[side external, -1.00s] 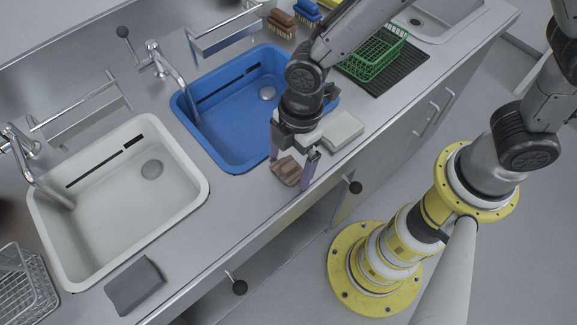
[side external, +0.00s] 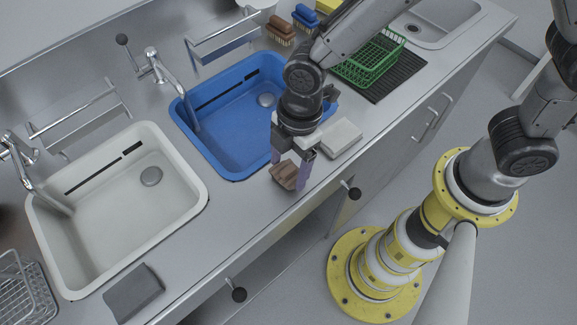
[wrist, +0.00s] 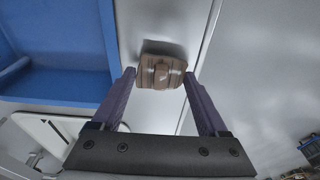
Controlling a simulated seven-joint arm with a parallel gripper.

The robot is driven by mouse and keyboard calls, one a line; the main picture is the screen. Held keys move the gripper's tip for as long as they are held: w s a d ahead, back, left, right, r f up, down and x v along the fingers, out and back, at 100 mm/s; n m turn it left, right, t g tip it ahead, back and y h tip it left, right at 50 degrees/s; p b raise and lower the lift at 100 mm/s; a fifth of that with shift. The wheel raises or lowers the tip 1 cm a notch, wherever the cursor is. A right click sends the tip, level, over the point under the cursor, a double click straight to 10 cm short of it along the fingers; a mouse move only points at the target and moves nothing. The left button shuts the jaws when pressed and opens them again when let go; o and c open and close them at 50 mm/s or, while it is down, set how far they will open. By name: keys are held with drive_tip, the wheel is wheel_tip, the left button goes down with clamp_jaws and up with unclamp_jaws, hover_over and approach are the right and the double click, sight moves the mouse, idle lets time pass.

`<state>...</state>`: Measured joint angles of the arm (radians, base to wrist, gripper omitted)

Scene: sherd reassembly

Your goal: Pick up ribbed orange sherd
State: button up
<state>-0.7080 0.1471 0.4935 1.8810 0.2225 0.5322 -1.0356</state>
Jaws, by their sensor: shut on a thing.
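The ribbed sherd (side external: 285,176) looks brown with an orange tint and is at the counter's front edge strip, in front of the blue basin. It also shows in the wrist view (wrist: 161,73), where raised ribs run across its face. My gripper (side external: 290,172) points down over it, with its purple fingers on either side of the sherd. In the wrist view, my gripper (wrist: 159,75) has its fingertips at the sherd's left and right edges, shut on it. I cannot tell whether the sherd is clear of the counter.
The blue basin (side external: 225,125) lies just behind my gripper, and a white basin (side external: 105,220) is to the left. A pale block (side external: 341,137) stands close to the right. A grey block (side external: 134,291) lies at front left. A green rack (side external: 369,62) stands on a black mat.

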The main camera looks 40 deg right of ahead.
drive_tip(key=s+d+r, duration=0.9)
drive_tip(key=s+r, duration=0.1)
drive_tip(key=r, duration=0.2)
drive_tip(key=shift+d, duration=0.4)
idle(0.8)
drive_tip(key=w+a+f+n, duration=0.1)
drive_tip(key=w+a, duration=0.2)
drive_tip(key=w, duration=0.8)
drive_tip(key=w+a, duration=0.3)
drive_tip(key=w, duration=0.8)
drive_tip(key=shift+m, duration=0.5)
drive_tip(key=shift+w+d+f, duration=0.45)
drive_tip(key=shift+w+f, duration=0.15)
drive_tip(key=shift+f, duration=2.8)
drive_tip(key=shift+w+d+f, duration=0.4)
drive_tip(key=shift+w+f, duration=0.25)
drive_tip(key=shift+f, duration=2.75)
drive_tip(key=shift+w+d+f, duration=0.45)
drive_tip(key=shift+w+f, duration=0.15)
drive_tip(key=shift+f, duration=2.8)
